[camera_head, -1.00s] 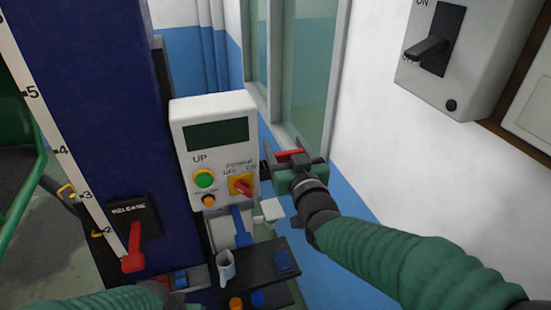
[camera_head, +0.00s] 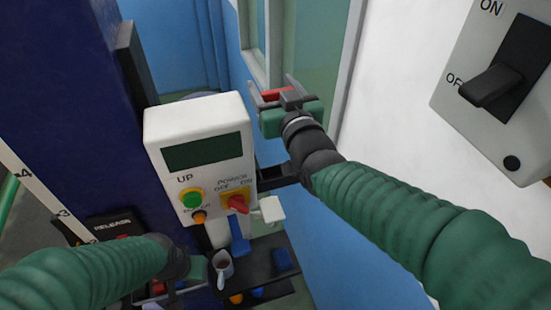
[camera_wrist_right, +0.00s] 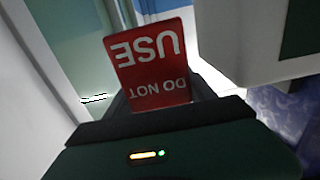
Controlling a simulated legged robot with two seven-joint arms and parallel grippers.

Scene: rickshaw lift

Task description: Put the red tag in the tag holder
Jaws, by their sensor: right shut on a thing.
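The red tag (camera_head: 276,95) is held in my right gripper (camera_head: 279,92), raised beyond the right side of the white control box. In the right wrist view the tag (camera_wrist_right: 152,62) stands up from the shut jaws, its white "DO NOT USE" lettering upside down. My left gripper (camera_head: 198,268) is low at the column, close beside a small grey cup-like piece (camera_head: 223,266); its fingertips are not clear. I cannot tell for certain which piece is the tag holder.
The white control box (camera_head: 200,143) has a screen, buttons and a red power knob (camera_head: 236,203). Below it is a dark shelf (camera_head: 262,272). A grey ON/OFF switch box (camera_head: 465,95) is on the right wall. A blue column (camera_head: 70,90) stands left.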

